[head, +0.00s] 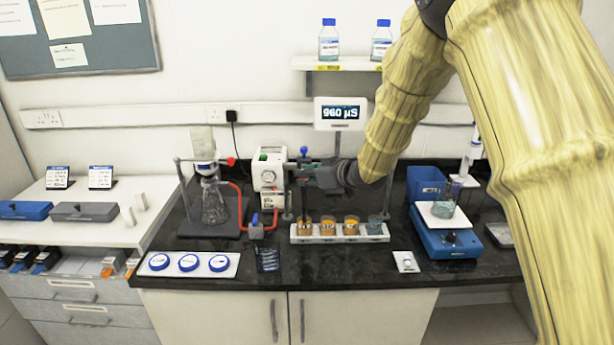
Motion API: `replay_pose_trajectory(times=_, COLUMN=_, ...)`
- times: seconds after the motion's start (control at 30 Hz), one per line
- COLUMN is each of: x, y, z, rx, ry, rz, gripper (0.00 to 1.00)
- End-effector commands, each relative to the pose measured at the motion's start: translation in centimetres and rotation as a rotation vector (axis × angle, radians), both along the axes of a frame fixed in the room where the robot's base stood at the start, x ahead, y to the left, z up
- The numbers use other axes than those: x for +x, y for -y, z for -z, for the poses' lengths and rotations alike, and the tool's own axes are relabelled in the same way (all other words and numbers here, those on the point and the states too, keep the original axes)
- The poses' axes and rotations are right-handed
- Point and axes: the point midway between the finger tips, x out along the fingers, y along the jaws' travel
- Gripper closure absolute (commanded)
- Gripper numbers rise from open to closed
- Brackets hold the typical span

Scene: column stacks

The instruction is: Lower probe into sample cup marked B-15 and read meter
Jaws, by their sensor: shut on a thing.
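The meter (340,113) stands behind the bench equipment and its screen reads 960 µS. A white rack (340,239) on the black bench holds a row of several sample cups. The left cup (305,227), the cup beside it (327,227) and the third cup (351,227) look orange; the right cup (375,227) looks grey-blue. Their marks are too small to read, so I cannot tell which is B-15. My gripper (303,170) is shut on the probe (304,150), whose blue top shows above the jaws, over the left cup. The probe's tip cannot be made out.
A filter flask (214,205) with red tubing and a white pump unit (268,168) stand left of the rack. A blue balance (447,236) with a beaker stands right. Blue-rimmed dishes (188,263) lie front left. Bare bench lies in front of the rack.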

Motion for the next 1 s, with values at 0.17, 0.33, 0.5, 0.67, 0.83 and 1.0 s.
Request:
replay_pose_trajectory(times=0.17, x=0.0, y=0.0, z=-0.7, rx=0.001, ry=0.001, rz=0.0, gripper=1.0)
replay_pose_trajectory(times=0.33, x=0.1, y=0.1, z=-2.5, rx=0.001, ry=0.002, rz=0.001, gripper=1.0)
replay_pose_trajectory(times=0.5, x=0.1, y=0.1, z=-4.7, rx=0.002, ry=0.001, rz=0.0, gripper=1.0)
replay_pose_trajectory(times=0.67, x=0.1, y=0.0, z=-6.2, rx=0.002, ry=0.001, rz=-0.001, gripper=1.0)
replay_pose_trajectory(times=0.83, x=0.1, y=0.0, z=-6.4, rx=0.001, ry=0.001, rz=0.0, gripper=1.0)
replay_pose_trajectory(times=1.0, x=0.1, y=0.0, z=-6.5, rx=0.003, ry=0.004, rz=0.001, gripper=1.0)
